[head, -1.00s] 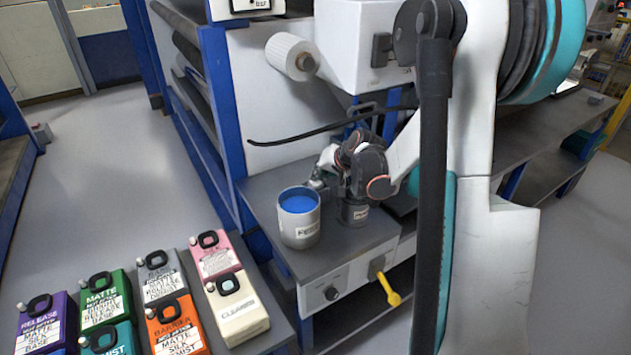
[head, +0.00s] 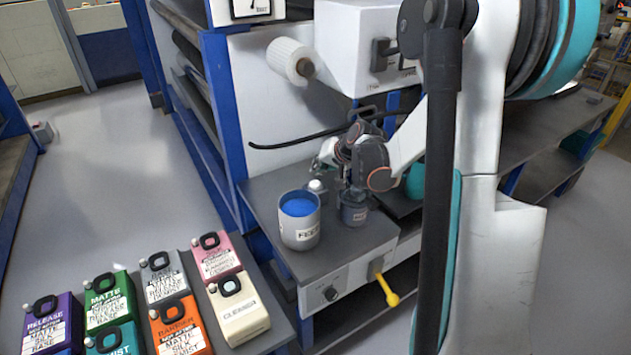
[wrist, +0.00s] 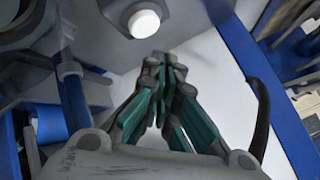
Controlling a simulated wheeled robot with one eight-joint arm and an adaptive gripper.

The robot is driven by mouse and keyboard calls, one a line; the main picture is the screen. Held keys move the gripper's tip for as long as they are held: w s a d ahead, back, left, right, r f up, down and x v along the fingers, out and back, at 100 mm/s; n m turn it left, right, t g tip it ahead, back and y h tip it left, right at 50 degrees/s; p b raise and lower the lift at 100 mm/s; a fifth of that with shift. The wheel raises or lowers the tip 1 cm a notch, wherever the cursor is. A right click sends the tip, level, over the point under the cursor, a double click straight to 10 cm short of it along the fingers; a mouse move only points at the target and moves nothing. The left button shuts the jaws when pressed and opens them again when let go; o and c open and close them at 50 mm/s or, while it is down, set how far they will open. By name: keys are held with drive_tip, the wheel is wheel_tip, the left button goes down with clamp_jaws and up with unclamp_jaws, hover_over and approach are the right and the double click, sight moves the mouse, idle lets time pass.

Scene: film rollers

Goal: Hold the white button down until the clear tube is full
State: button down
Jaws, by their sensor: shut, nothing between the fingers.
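The white button (head: 316,187) is a small round white cap on the grey bench top, just behind the blue-filled can. It also shows in the wrist view (wrist: 144,23), near the top edge, on a grey surface. My gripper (wrist: 165,60) is shut and empty, with its fingertips just short of the button in that view and apart from it. In the head view my gripper (head: 324,168) is behind and above the button, partly hidden by my wrist. I cannot make out the clear tube in either view.
The can of blue liquid (head: 299,222) stands close in front of the button. A black hose (head: 300,142) crosses behind. A yellow handle (head: 389,291) sticks out from the bench front. Several coloured bottles stand front left.

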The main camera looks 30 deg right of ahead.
sight(318, 182)
drive_tip(key=shift+r+p, duration=0.9)
drive_tip(key=shift+r, duration=0.8)
